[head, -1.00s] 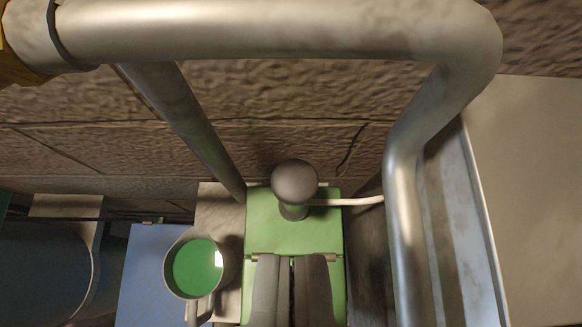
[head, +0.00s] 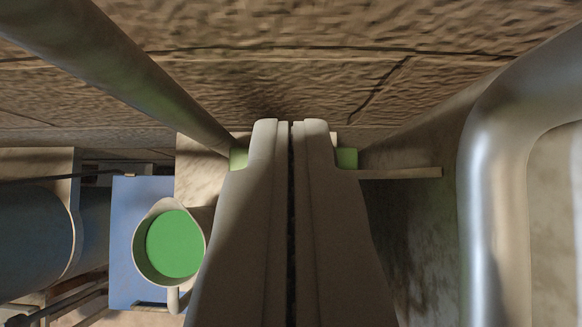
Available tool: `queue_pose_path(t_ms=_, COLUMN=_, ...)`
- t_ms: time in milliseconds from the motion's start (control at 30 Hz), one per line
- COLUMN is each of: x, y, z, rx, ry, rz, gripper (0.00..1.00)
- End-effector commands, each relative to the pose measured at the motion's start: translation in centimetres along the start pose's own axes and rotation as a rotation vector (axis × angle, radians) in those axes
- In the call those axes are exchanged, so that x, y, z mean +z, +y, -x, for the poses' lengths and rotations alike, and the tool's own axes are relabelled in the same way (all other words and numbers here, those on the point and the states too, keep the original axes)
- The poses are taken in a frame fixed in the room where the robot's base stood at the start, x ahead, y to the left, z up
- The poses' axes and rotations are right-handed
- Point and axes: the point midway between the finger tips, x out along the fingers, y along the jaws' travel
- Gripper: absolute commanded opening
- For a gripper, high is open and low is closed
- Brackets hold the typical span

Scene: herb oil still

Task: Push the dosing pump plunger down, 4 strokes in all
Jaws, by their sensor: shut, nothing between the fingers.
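My gripper (head: 291,124) is shut and empty, its two fingers side by side with a thin dark line between them. It reaches up the middle of the head view and covers the dosing pump. The round grey plunger knob is hidden behind the fingers, so I cannot tell how high it stands or whether I touch it. Small corners of the pump's green base (head: 347,158) show on both sides of the fingers. The pump's thin spout (head: 405,173) sticks out to the right.
A mug (head: 143,268) of green liquid stands left of my gripper, by a blue block (head: 124,225). A thick metal pipe (head: 482,190) bends down on the right. A darker pipe (head: 125,70) slants across the upper left. A rough stone wall (head: 290,80) is behind.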

Motion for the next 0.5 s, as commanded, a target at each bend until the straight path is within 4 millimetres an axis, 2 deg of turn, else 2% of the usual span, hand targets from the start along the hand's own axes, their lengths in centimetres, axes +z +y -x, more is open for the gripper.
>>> queue_pose_path(t_ms=200, x=1.9, y=0.0, z=-1.6, rx=0.0, ry=0.0, rz=0.0, gripper=0.0)
queue_pose_path(t_ms=500, x=2.4, y=0.0, z=-2.1, rx=0.0, ry=0.001, rz=0.0, gripper=0.0)
